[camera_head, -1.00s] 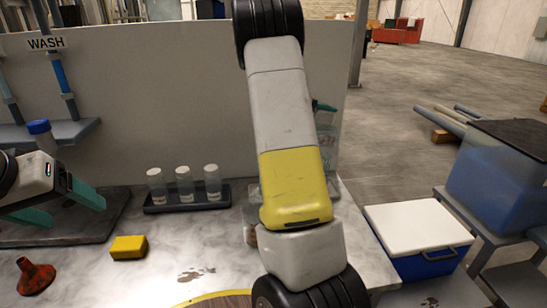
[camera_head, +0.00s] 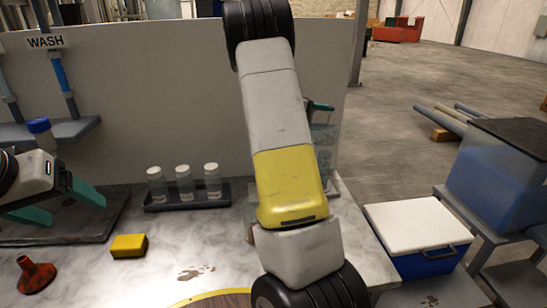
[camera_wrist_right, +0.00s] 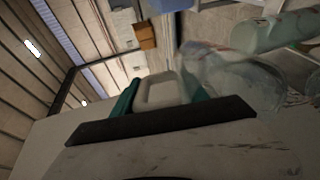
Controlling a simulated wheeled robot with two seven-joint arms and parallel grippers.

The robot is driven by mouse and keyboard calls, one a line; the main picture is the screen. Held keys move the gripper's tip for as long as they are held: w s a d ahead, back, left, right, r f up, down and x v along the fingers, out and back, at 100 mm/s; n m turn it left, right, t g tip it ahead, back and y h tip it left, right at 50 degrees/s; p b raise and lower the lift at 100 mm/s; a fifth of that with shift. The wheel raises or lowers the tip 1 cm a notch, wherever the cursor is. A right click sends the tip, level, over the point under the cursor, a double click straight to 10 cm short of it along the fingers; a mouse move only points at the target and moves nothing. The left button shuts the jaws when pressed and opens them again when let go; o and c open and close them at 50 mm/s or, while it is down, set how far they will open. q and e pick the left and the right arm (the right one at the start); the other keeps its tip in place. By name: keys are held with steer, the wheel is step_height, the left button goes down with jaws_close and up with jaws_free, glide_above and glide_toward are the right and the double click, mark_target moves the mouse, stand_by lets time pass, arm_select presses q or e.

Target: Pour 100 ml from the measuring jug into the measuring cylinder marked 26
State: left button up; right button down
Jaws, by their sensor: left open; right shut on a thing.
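My right arm crosses the middle of the head view and hides most of the work there. The measuring jug, a clear vessel (camera_head: 324,133), shows partly behind it, beside a green fingertip of my right gripper. In the right wrist view my right gripper (camera_wrist_right: 162,92) is shut on a pale handle, with the clear jug body (camera_wrist_right: 225,78) beyond it. Another clear greenish vessel (camera_wrist_right: 272,33) lies past the jug; I cannot tell whether it is the cylinder marked 26. No number or liquid level is readable. My left gripper (camera_head: 68,205) is open and empty at the left.
Several white-capped bottles stand in a dark rack (camera_head: 188,203). A yellow block (camera_head: 129,246) and a red funnel (camera_head: 36,276) lie on the bench. A blue-capped bottle (camera_head: 41,133) is by the wash shelf. A blue cooler (camera_head: 420,238) stands right of the bench.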

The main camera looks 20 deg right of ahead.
steer(key=shift+a+f+h+p, duration=0.15)
steer(key=shift+a+h+p, duration=0.75)
steer(key=shift+h, duration=0.2)
stand_by(1.5)
